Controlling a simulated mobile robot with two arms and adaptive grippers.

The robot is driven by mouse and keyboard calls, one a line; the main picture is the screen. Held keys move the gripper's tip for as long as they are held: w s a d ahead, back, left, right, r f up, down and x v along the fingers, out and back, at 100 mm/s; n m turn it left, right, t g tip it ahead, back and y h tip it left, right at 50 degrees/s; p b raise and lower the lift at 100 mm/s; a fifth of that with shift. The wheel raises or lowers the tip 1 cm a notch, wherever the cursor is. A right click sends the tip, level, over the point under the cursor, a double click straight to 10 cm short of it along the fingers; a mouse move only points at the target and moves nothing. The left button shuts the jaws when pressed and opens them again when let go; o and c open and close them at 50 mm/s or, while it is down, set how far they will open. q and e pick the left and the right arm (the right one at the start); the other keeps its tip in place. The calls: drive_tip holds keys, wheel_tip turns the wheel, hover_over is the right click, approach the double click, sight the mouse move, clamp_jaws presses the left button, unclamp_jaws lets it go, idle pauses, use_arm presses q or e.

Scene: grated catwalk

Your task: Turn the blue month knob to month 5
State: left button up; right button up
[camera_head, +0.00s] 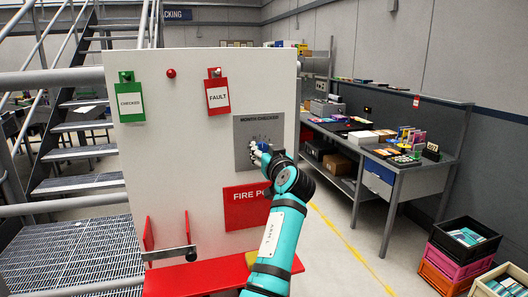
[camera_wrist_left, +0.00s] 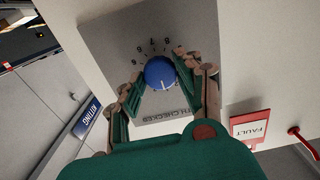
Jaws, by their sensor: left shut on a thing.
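The blue month knob (camera_head: 264,142) sits on a grey "MONTH CHECKED" plate (camera_head: 244,128) on a white panel. In the left wrist view the knob (camera_wrist_left: 158,72) is seen face on, with the plate upside down. A white pointer mark on it points down in that view, toward the plate's lettering. Dial numbers around 6 to 9 show on the opposite side; I cannot make out the 5. My left gripper (camera_head: 259,150) is at the plate, its fingers on both sides of the knob and shut on it. My right gripper is not in view.
The panel also carries a green "CHECKED" tag (camera_head: 130,102), a red "FAULT" tag (camera_head: 217,95) and a red fire sign (camera_head: 246,206). A red shelf (camera_head: 205,277) juts out below. A cluttered workbench (camera_head: 405,170) and stacked crates (camera_head: 462,250) stand right; metal stairs (camera_head: 85,155) are left.

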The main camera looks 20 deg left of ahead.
use_arm(q)
drive_tip(key=shift+m, duration=0.3)
drive_tip(key=shift+m, duration=0.9)
drive_tip(key=m, duration=0.2)
drive_tip(key=shift+r+m, duration=0.1)
drive_tip(key=shift+m, duration=0.2)
drive_tip(key=m+p, duration=0.1)
drive_tip(key=m, duration=0.3)
drive_tip(key=shift+m, duration=0.3)
drive_tip(key=m+p, duration=0.2)
drive_tip(key=m, duration=0.2)
drive_tip(key=shift+r+m, duration=0.1)
drive_tip(key=shift+m, duration=0.2)
drive_tip(key=m+p, duration=0.2)
drive_tip(key=m, duration=0.1)
drive_tip(key=shift+m, duration=0.3)
drive_tip(key=m, duration=0.2)
drive_tip(key=shift+m, duration=0.3)
drive_tip(key=shift+m+p, duration=0.35)
drive_tip(key=shift+m, duration=1.25)
